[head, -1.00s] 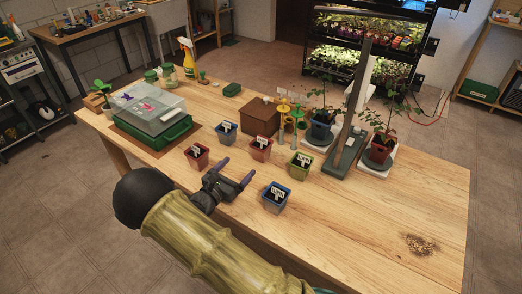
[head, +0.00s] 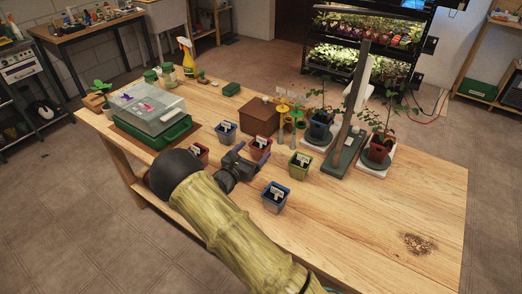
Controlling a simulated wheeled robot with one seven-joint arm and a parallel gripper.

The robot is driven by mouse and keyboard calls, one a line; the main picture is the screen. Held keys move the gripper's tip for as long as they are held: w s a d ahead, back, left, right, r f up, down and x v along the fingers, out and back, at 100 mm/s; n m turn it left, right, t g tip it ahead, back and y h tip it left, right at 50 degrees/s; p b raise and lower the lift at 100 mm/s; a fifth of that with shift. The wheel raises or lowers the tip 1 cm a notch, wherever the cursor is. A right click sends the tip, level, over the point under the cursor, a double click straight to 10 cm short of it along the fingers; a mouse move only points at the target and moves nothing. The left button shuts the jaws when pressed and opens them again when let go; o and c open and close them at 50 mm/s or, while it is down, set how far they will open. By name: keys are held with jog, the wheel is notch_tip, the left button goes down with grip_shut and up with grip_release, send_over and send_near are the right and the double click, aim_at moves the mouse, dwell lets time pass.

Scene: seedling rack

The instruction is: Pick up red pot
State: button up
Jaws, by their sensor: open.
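Two small red pots with dark soil and white labels stand on the wooden table. One red pot (head: 261,145) is near the middle, in front of the brown box. The other red pot (head: 199,151) is further left and partly hidden behind my arm. My gripper (head: 252,154) is open, with its fingers at the near side of the middle red pot. They cover its lower part. I cannot tell whether they touch it or reach around it.
Blue pots (head: 226,132) (head: 275,195) and a green pot (head: 300,163) stand close around. Behind are a brown box (head: 259,117) and yellow-topped tools (head: 282,106). A green propagator (head: 160,130) is at left.

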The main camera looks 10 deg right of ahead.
aim_at(259, 145)
jog(key=x, duration=0.4)
jog(key=shift+w+d+r+p, duration=0.15)
jog(key=shift+d+p, duration=0.05)
jog(key=shift+p, duration=0.1)
jog(key=c, duration=1.1)
jog(key=shift+c, duration=0.2)
jog(key=shift+r, duration=0.1)
notch_tip(259, 145, up, 10)
